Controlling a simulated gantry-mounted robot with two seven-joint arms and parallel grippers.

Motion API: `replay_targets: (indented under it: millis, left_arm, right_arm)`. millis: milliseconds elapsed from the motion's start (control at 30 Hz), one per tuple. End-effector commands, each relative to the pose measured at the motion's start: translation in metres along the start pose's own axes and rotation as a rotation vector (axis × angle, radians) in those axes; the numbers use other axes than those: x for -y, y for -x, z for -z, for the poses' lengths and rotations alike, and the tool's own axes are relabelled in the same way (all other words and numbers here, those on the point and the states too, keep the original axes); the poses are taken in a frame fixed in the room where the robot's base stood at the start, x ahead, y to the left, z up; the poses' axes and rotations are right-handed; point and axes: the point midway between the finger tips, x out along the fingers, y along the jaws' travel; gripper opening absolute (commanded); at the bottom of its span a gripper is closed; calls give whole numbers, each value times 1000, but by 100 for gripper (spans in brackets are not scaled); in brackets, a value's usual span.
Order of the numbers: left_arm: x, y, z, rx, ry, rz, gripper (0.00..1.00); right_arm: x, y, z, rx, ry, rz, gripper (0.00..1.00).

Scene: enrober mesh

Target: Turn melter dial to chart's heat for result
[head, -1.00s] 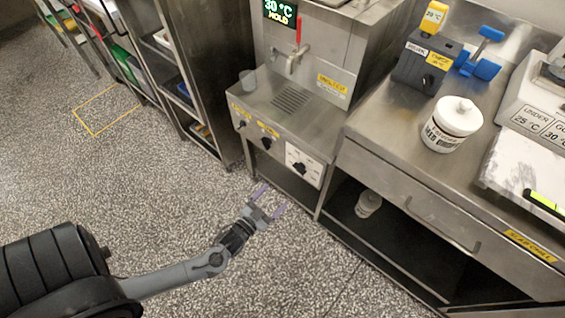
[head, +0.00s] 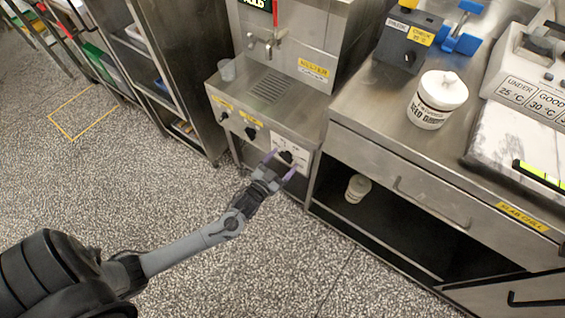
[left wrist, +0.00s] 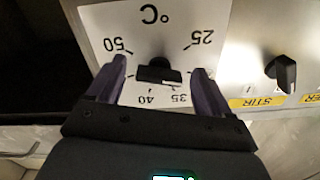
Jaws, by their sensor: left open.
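The melter (head: 290,45) stands at top centre with a yellow MELTER label. Its black dial (head: 287,156) sits on a white °C plate at the right of the front panel. In the left wrist view, the dial (left wrist: 158,72) appears upside down among marks 25, 35, 40 and 50; its exact setting is unclear. My left gripper (head: 283,163) is open, its purple fingertips at the dial plate. In the wrist view the fingers (left wrist: 158,80) stand either side of the knob with visible gaps. The chart (head: 540,102) at right shows UNDER 25 °C and GOOD 30 °C; the rest is cut off.
Two other black knobs (head: 250,132) are left of the dial; the STIR knob (left wrist: 283,72) shows in the wrist view. A white lidded tub (head: 438,98) stands on the counter and another (head: 358,188) on the shelf below. The floor in front is clear.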

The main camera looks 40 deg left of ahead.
Motion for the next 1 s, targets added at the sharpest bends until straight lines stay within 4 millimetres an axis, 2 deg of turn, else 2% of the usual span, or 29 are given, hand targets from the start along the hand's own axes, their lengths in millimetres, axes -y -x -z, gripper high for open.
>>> replay_targets:
  millis: [367,733,1000]
  left_arm:
    - [0,-5,0,0,0,0,81]
    - [0,-4,0,0,0,0,26]
    - [1,-5,2,0,-24,0,25]
  right_arm:
    - [0,-1,0,-2,-2,2,0]
    - [0,-1,0,-2,-2,2,0]
    - [0,4,2,-2,-2,2,0]
